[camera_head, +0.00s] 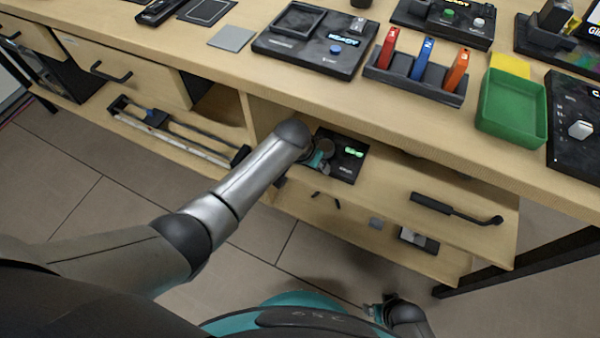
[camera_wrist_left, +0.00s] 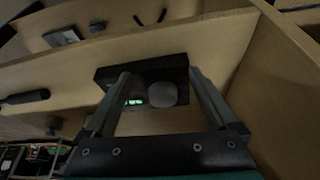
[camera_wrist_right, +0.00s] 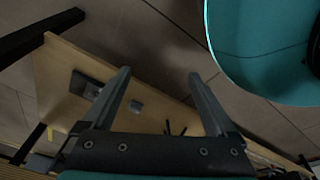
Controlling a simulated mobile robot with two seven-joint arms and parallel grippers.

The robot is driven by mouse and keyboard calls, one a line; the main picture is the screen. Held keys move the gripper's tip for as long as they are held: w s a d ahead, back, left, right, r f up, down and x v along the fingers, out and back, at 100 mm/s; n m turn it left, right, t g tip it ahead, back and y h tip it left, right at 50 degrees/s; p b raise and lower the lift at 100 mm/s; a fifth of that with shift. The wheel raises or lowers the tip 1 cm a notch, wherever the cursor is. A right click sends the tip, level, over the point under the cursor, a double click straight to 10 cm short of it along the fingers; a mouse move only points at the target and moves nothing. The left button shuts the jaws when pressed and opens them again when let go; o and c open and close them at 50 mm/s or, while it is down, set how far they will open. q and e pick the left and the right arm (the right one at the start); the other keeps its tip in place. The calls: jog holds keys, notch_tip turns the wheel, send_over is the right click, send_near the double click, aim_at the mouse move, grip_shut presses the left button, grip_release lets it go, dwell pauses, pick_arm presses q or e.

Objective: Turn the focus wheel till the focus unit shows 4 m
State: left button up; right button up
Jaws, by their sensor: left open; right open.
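The focus unit (camera_head: 350,160) is a black box with a lit green display, on the shelf under the table. It also shows in the left wrist view (camera_wrist_left: 105,74). The display digits are too small to read. The focus wheel (camera_wrist_left: 162,95) is a round grey knob beside the display. My left gripper (camera_wrist_left: 158,74) is open, its fingers on either side of the wheel with gaps; I cannot tell whether they reach its depth. In the head view my left arm partly hides the unit. My right gripper (camera_wrist_right: 160,73) is open and empty, low in front of the shelves.
The tabletop above holds a tray with red, blue and orange sticks (camera_head: 416,76), a green bin (camera_head: 512,107) and several black units. A black-handled tool (camera_head: 455,209) lies on the shelf right of the focus unit. A slider rail (camera_head: 170,130) lies on the left shelf.

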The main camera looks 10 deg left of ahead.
pick_arm(q)
jog(key=shift+s+a+p, duration=0.35)
jog(key=shift+s, duration=0.45)
jog(key=shift+s+a+p, duration=0.4)
jog(key=shift+s, duration=0.4)
jog(key=shift+s+a+p, duration=0.35)
jog(key=shift+s, duration=0.45)
pick_arm(e)
jog(key=shift+s+d+f, duration=0.3)
jog(key=shift+s+d, duration=0.25)
jog(key=shift+s, duration=0.2)
jog(key=shift+s+d+f, duration=0.25)
jog(key=shift+s+d, duration=0.3)
jog(key=shift+s, duration=0.2)
jog(key=shift+s+d+f, duration=0.3)
jog(key=shift+s+d, duration=0.25)
jog(key=shift+s, duration=0.2)
